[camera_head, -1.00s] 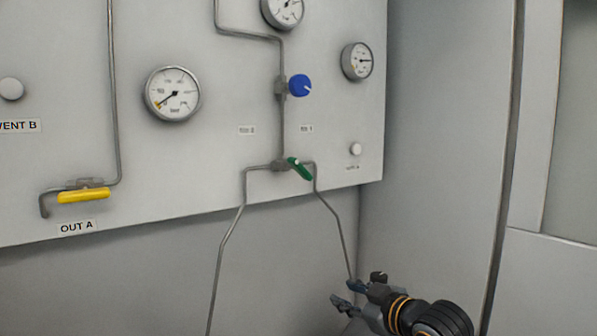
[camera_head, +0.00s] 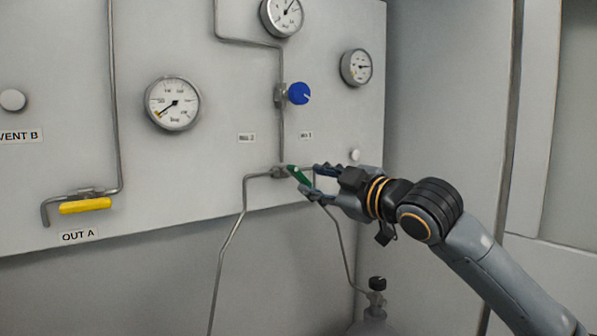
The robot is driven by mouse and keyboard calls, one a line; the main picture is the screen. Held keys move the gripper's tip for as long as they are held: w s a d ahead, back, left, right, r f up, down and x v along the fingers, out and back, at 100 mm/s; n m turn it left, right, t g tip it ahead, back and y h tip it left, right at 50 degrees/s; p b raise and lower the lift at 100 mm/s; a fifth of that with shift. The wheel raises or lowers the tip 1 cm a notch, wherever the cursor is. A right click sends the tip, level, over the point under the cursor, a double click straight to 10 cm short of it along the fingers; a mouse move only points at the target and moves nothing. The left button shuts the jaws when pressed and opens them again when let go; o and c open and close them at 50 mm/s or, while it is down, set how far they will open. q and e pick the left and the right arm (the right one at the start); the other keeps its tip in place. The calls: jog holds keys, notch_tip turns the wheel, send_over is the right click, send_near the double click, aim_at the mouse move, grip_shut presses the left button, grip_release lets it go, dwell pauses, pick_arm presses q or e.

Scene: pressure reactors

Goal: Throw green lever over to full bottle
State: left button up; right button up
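The green lever (camera_head: 299,175) sits on a valve at the lower right of the panel, pointing down to the right. Pipes run down from both sides of this valve. My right gripper (camera_head: 310,180) is open at the lever, its fingers spread above and below the lever's right side; I cannot tell whether they touch it. A grey bottle (camera_head: 373,326) with a black knob shows at the bottom, under the right pipe; its fill is not visible. Labels for bottles 2 and 1 flank the pipe above the valve. My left gripper is not in view.
A blue knob (camera_head: 298,93) stands out above the green lever. Round gauges (camera_head: 172,103) and a yellow lever (camera_head: 85,205) over the OUT A label are on the panel (camera_head: 215,60). A side wall stands close on the right.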

aim_at(304, 177)
jog(key=p+x, duration=0.1)
jog(key=x, duration=0.5)
jog(key=shift+a, duration=0.1)
grip_shut()
